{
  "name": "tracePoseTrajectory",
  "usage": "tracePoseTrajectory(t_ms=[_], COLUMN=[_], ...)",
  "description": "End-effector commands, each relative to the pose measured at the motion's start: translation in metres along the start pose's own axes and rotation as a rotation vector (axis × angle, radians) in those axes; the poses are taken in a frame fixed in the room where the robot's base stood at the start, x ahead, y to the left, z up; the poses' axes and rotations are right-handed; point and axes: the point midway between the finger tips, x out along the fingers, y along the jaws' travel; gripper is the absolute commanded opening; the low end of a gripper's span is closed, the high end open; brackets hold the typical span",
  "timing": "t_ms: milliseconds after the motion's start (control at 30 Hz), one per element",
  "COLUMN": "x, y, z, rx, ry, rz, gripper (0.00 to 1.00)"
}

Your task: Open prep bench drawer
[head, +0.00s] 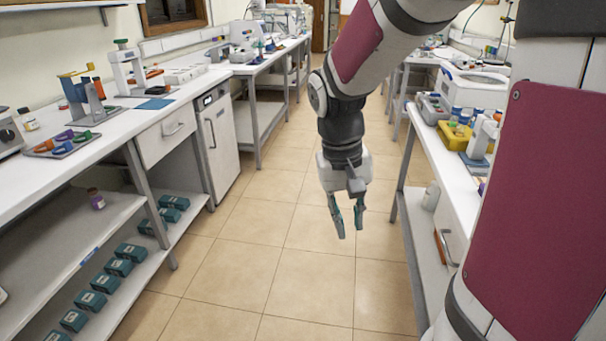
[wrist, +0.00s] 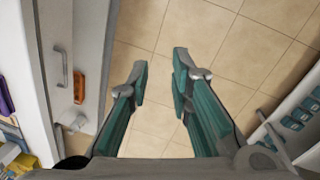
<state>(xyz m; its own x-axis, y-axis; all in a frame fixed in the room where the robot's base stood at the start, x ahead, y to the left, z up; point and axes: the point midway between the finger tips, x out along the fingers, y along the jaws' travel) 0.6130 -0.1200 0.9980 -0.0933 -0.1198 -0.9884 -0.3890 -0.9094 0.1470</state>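A white drawer (head: 165,141) with a metal bar handle (head: 174,129) sits under the left bench top and looks closed. Another white drawer front (head: 455,238) with a metal handle (head: 448,250) sits under the right bench top; my arm partly hides it. No readable label tells which bench is the prep bench. My gripper (head: 347,222) points down over the aisle, apart from both drawers. Its two teal fingers are spread and empty in the wrist view (wrist: 159,78). That view also shows a drawer front with a bar handle (wrist: 62,68) on the left.
The left bench (head: 60,185) carries instruments and a tray of samples (head: 62,143); teal boxes (head: 105,283) stand on its lower shelf. A white cabinet (head: 219,150) stands beside it. An orange item (wrist: 79,85) is near the handle. The tiled aisle floor (head: 260,240) is clear.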

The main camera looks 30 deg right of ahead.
Motion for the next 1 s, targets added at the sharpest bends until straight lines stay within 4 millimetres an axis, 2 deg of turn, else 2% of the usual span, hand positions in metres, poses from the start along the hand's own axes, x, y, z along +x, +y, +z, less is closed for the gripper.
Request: tracePoseTrajectory(t_ms=[33,100,267,500,800,1000], x=[0.022,0.045,0.096,0.166,0.234,0.263], y=[0.004,0.013,0.036,0.080,0.140,0.172], z=[-0.014,-0.029,-0.059,-0.096,-0.135,-0.160], rx=[0.025,0.063,0.140,0.230,0.282,0.274], ry=[-0.033,-0.067,-0.134,-0.205,-0.234,-0.215], rz=[0.039,0.090,0.223,0.462,0.809,1.038], gripper=[0.20,0.20,0.20,0.20,0.20,0.20])
